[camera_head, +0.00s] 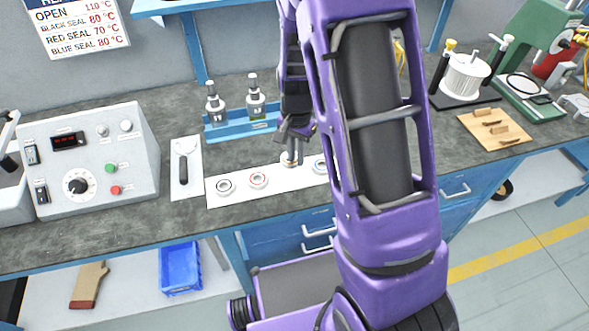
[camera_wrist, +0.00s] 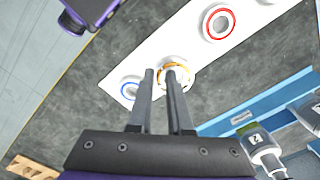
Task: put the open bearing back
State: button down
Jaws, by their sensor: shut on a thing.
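The open bearing (camera_wrist: 178,75), a steel ring with a brass-coloured cage, is at my fingertips in the wrist view. My gripper (camera_wrist: 159,72) is shut on it, with the fingers covering its left part. In the head view my gripper (camera_head: 290,150) points down over the white strip (camera_head: 238,197), and the bearing (camera_head: 288,162) shows just under the fingers. I cannot tell whether it touches the strip. On the strip lie the black-seal bearing (camera_head: 224,186), the red-seal bearing (camera_head: 258,180) and the blue-seal bearing (camera_head: 320,165), the last partly behind my arm.
A blue rack with two bottles (camera_head: 240,124) stands just behind the strip. A tool on a white card (camera_head: 184,168) and a control box (camera_head: 88,158) are to the left. A wooden board (camera_head: 494,127) and a spool (camera_head: 466,76) are to the right. A temperature sign (camera_head: 80,26) hangs behind.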

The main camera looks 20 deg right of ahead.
aim_at(296, 177)
jog(key=shift+f, duration=2.65)
jog(key=shift+f, duration=0.1)
jog(key=shift+f+b, duration=0.15)
jog(key=shift+b, duration=0.25)
jog(key=c, duration=0.8)
grip_release()
jog(key=shift+c, duration=0.2)
notch_tip(296, 177, up, 12)
jog(key=shift+r+p, duration=0.25)
jog(key=shift+p, duration=0.3)
